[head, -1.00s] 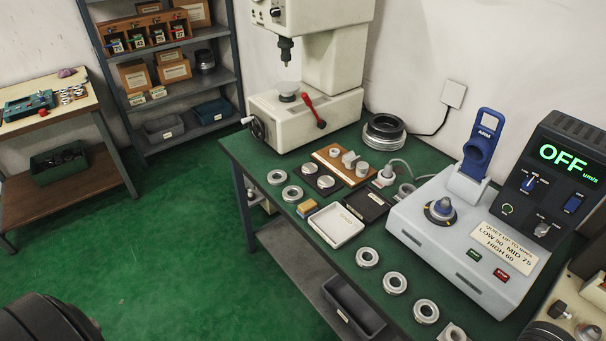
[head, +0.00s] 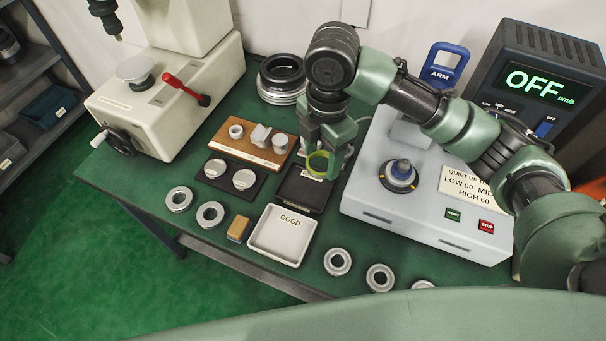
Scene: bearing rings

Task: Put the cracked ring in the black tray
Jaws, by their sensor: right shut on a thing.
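My right gripper (head: 322,155) is shut on a ring (head: 318,164) that looks yellow-green at its rim. I cannot make out a crack on it at this size. The gripper points down and holds the ring over the back part of the black tray (head: 300,195); the gap below the ring is hard to judge. The tray's bare dark floor shows in front of the ring, and the gripper and ring cover part of its back edge. My left gripper is not in view.
A white tray marked GOOD (head: 282,234) stands in front of the black tray. The grey tester (head: 420,205) is close on the right, under my right arm. A wooden block with parts (head: 250,147) is on the left. Several loose rings (head: 337,261) lie along the table's front.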

